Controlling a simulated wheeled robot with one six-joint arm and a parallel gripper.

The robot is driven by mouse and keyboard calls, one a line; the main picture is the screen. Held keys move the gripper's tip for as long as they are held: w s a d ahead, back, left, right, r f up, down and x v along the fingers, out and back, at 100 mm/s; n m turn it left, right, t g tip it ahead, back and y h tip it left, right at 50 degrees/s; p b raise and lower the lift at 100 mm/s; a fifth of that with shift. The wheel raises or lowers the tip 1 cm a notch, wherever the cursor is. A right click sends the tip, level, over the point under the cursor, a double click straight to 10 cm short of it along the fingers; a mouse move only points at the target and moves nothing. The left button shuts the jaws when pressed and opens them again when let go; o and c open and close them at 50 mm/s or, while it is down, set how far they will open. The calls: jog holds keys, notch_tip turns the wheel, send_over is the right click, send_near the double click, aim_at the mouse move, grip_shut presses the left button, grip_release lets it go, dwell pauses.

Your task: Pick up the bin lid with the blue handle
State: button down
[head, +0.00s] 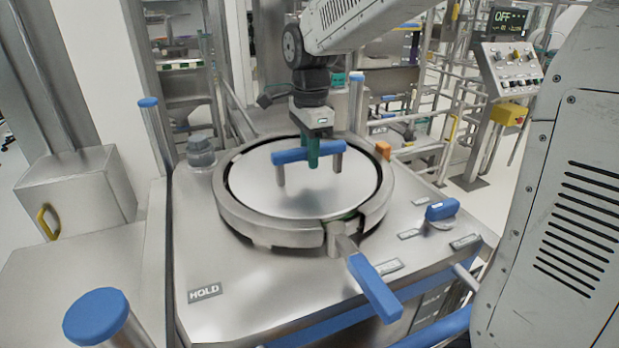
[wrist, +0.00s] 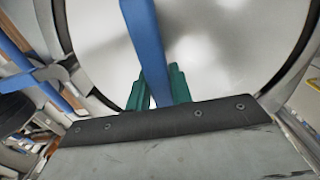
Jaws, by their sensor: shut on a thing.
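The bin lid (head: 255,193) is a round, flat metal disc inside a heavy ring on the steel bin top. Its blue handle (head: 290,155) is a bar on two metal posts. My gripper (head: 313,152) comes down from above and is shut on the blue handle, right of its middle. In the wrist view, the green fingers (wrist: 160,90) sit on both sides of the blue bar (wrist: 146,45), with the pale lid (wrist: 205,40) below. The lid appears to lie level within the ring; I cannot tell whether it is raised.
A clamp lever with a blue grip (head: 375,288) sticks out at the ring's front. A blue knob (head: 441,210) is on the right of the bin top, and a grey cap (head: 201,150) is at the left. Blue-topped posts (head: 97,316) stand around. A control panel (head: 508,65) is at the back right.

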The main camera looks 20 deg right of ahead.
jog(key=shift+r, duration=0.1)
notch_tip(320, 180, up, 10)
jog(key=shift+r, duration=0.25)
dwell(0.4)
notch_tip(320, 180, up, 8)
jog(key=shift+r, duration=0.2)
dwell(1.6)
